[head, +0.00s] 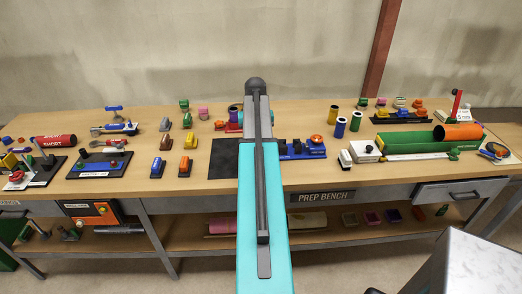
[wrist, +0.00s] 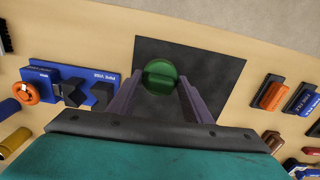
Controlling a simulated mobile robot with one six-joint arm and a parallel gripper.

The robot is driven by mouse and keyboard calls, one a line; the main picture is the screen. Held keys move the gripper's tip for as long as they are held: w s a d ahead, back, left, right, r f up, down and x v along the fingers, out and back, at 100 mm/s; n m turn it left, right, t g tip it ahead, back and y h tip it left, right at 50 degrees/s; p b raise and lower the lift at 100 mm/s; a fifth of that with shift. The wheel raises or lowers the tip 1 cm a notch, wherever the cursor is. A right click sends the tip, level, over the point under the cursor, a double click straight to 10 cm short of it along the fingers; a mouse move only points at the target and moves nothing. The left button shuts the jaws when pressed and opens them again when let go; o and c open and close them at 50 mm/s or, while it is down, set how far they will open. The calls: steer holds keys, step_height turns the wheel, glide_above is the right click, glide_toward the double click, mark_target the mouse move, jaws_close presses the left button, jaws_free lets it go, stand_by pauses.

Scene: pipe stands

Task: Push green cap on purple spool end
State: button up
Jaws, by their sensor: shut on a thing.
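In the wrist view the round green cap (wrist: 160,77) sits between the tips of my gripper (wrist: 160,85), which is shut on it. A raised bar crosses the cap's face. The cap appears over the black mat (wrist: 215,63); its height above the mat is hard to tell. In the head view my arm hides the gripper and the cap.
A blue fixture (head: 303,150) with an orange ring stands just right of the mat and also shows in the wrist view (wrist: 77,77). Orange and yellow blocks (head: 184,166) lie left of the mat. A green trough (head: 412,139) with an orange pipe (head: 461,133) stands farther right.

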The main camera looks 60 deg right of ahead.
steer(key=w+a+f+n+b, duration=0.15)
steer(key=w+a+n, duration=0.25)
steer(key=w+a, duration=0.75)
steer(key=w+a+f+n+b, duration=0.15)
steer(key=w+a+n, duration=0.25)
steer(key=w+a, duration=0.75)
steer(key=a+f+n+b, duration=0.1)
steer(key=a+n+b, duration=0.3)
steer(key=a, duration=3)
steer(key=w+n, duration=0.1)
steer(key=n, duration=0.3)
steer(key=shift+a+b, duration=0.25)
steer(key=shift+b, duration=0.1)
steer(key=shift+s, duration=0.1)
